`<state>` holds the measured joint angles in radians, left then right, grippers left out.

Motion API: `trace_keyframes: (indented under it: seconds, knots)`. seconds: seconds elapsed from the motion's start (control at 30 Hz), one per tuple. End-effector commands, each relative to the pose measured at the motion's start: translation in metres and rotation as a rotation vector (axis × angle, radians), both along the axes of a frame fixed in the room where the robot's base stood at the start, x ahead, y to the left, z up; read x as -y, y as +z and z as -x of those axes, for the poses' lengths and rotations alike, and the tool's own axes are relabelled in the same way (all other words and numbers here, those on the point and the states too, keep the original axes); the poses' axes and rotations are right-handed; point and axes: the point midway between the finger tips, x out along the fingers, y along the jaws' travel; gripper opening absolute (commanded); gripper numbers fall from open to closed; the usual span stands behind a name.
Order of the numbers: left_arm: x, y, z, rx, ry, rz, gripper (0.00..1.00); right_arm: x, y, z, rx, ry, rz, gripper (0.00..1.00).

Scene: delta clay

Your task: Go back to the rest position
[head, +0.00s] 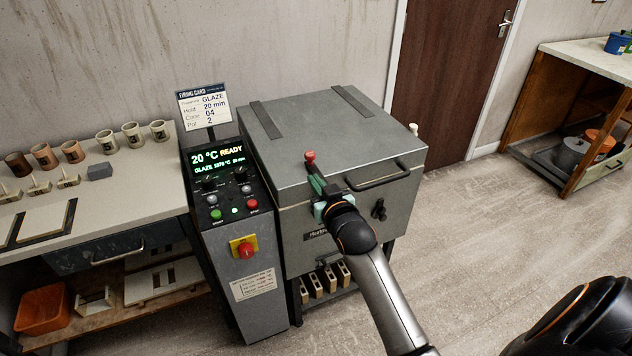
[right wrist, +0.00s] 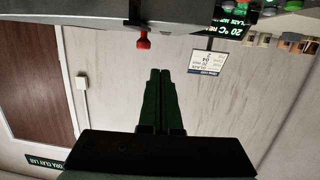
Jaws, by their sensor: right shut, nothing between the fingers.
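My right gripper (head: 317,178) reaches up in front of the grey kiln (head: 300,140). Its green fingers are together and empty in the right wrist view (right wrist: 160,74). A red knob (head: 310,157) shows just beyond the fingertips in the head view. In the right wrist view the red knob (right wrist: 143,42) is apart from the fingers, at the kiln's edge. The kiln lid is closed. My left gripper is not in view.
The control panel (head: 217,165) reads 20 °C READY beside the kiln. A workbench (head: 140,165) with several cups stands at left. A shelf unit (head: 555,100) stands at right. The floor (head: 480,230) right of the kiln is clear.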

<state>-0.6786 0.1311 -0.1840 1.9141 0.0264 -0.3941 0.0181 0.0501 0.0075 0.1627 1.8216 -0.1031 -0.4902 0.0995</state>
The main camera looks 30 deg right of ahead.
Motion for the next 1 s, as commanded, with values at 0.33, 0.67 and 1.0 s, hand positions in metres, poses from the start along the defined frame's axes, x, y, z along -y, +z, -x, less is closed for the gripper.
trace_keyframes:
  seconds: [0.33,0.67,1.0]
  knots:
    - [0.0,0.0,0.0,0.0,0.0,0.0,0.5,0.0,-0.001,0.0,-0.002,0.001,0.0,0.0]
    - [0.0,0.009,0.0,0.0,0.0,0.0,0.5,-0.061,-0.105,0.085,-0.227,0.164,0.024,0.0]
    - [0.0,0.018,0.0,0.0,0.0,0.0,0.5,-0.145,-0.202,0.245,-0.513,0.386,-0.035,0.0]
